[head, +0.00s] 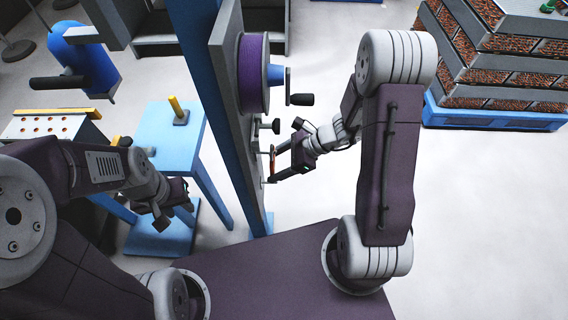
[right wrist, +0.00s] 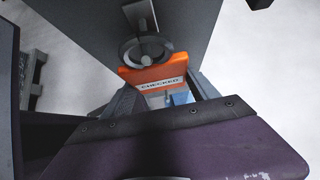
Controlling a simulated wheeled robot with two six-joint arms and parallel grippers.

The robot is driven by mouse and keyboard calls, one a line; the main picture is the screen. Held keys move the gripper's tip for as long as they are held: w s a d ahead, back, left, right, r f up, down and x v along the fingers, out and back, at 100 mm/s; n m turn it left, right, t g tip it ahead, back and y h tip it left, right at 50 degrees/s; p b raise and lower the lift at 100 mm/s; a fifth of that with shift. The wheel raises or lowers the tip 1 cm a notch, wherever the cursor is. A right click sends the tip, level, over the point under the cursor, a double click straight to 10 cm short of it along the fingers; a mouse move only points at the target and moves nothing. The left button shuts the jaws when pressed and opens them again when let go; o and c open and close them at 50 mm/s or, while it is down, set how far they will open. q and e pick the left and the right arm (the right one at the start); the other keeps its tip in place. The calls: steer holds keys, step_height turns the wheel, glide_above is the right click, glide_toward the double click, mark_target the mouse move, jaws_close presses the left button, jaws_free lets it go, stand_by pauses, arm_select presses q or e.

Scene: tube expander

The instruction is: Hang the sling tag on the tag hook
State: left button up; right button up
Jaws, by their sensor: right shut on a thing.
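The sling tag (right wrist: 160,77) is an orange plate marked "CHECKED". In the right wrist view it lies between the fingers of my right gripper (right wrist: 160,103), which is shut on it. In the head view my right gripper (head: 283,168) is close to the edge of the tall grey panel, with the tag a small reddish sliver (head: 272,160) at its tips. A grey round-ended fitting (right wrist: 147,49) shows just beyond the tag's top edge. I cannot tell whether it is the tag hook or whether they touch. My left gripper (head: 170,213) looks open and empty, by the light-blue table.
The tall panel (head: 225,65) carries a purple reel (head: 252,75) with a crank and a dark knob (head: 270,126) above my right gripper. The light-blue table (head: 160,128) and a blue cylinder (head: 85,60) stand left. Bricks on a blue pallet (head: 490,118) stand far right. Floor right is clear.

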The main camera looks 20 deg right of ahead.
steer(key=shift+b+x, duration=0.75)
steer(key=shift+x, duration=0.2)
stand_by(0.6)
steer(key=o, duration=1.3)
steer(key=shift+o, duration=0.2)
steer(key=shift+r, duration=0.1)
steer(key=p+v, duration=0.2)
steer(key=v, duration=0.7)
